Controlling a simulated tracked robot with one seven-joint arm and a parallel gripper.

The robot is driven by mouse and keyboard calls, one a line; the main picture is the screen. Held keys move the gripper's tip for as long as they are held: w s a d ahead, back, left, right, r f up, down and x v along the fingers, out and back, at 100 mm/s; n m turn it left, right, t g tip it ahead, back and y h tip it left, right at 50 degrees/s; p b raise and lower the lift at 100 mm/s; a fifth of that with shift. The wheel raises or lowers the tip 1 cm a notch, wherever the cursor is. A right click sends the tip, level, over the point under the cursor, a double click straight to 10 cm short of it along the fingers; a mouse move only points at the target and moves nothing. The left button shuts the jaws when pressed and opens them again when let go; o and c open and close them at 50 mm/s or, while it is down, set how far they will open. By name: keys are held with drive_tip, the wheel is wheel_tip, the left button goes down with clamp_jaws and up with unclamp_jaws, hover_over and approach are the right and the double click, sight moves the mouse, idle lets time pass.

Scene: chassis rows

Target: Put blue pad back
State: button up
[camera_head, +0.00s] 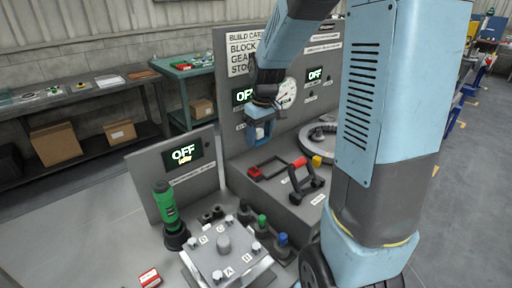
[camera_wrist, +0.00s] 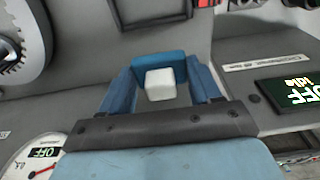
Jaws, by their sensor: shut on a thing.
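My gripper (camera_head: 261,134) is raised in front of the upright panel with the OFF displays, above the grey bench. In the wrist view its two blue fingers (camera_wrist: 162,92) are closed on the sides of a blue piece, which I take for the blue pad (camera_wrist: 158,60). A white block (camera_wrist: 160,84) sits on the pad's near face, between the fingers. In the head view the pad is small and hard to tell from the fingers. The underside of the pad is hidden.
A red-and-black frame (camera_head: 268,168) and a black handle (camera_head: 306,181) lie on the raised grey ledge below. Pegs with green (camera_head: 262,222) and blue (camera_head: 282,240) tops stand beside a lettered plate (camera_head: 226,262). A green tool (camera_head: 166,205) stands at left. A round ring (camera_head: 320,136) is at right.

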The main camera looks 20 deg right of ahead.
sight(257, 155)
drive_tip(key=shift+w+d+f, duration=0.15)
drive_tip(key=shift+w+f, duration=0.55)
drive_tip(key=shift+f, duration=0.2)
drive_tip(key=shift+w+d+f, duration=0.1)
drive_tip(key=shift+w+f, duration=0.6)
drive_tip(key=shift+f, duration=1.7)
drive_tip(key=o, duration=1.1)
drive_tip(key=shift+f, duration=0.1)
drive_tip(key=shift+c, duration=0.2)
